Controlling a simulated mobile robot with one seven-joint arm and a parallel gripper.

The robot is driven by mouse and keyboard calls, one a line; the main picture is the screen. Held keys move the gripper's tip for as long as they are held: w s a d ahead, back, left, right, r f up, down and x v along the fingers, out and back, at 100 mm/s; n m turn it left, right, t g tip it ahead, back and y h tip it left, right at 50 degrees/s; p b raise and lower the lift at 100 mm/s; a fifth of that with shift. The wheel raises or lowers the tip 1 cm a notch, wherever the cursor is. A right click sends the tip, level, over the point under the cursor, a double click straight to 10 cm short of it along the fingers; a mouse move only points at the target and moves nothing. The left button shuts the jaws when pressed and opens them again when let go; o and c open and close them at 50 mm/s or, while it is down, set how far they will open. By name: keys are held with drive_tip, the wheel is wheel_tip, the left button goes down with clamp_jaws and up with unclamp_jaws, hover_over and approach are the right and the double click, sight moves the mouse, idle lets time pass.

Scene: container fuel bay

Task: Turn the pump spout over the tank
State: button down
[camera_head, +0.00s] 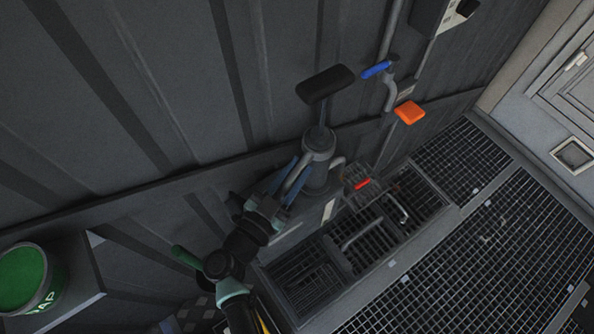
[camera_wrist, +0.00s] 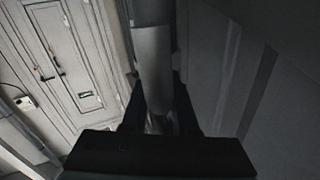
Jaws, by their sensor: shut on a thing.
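The hand pump (camera_head: 318,148) is a grey cylinder with a black T-shaped handle (camera_head: 325,83) on top, near the wall. A curved grey pipe, which looks like the pump spout (camera_head: 297,174), comes off its left side. My gripper (camera_head: 284,184) is shut on this spout, with a bluish finger on either side. In the wrist view, a pale grey cylinder (camera_wrist: 153,60) rises between the dark fingers (camera_wrist: 160,115); the grip itself is mostly hidden. A small grey ribbed thing with a red part (camera_head: 360,184) sits right of the pump. I cannot tell if it is the tank.
Slotted trays (camera_head: 310,280) and floor grating (camera_head: 460,255) lie below and right. A wall pipe (camera_head: 390,95) has a blue lever (camera_head: 376,69), with an orange piece (camera_head: 409,112) nearby. A green bucket (camera_head: 24,279) stands at lower left. The corrugated wall is close behind the pump.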

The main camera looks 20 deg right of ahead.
drive_tip(key=shift+f, duration=0.15)
idle(0.3)
drive_tip(key=c, duration=0.7)
unclamp_jaws()
drive_tip(key=b+v, duration=0.1)
drive_tip(key=v, duration=1.2)
drive_tip(key=shift+w+a, duration=0.1)
drive_tip(key=shift+w, duration=0.05)
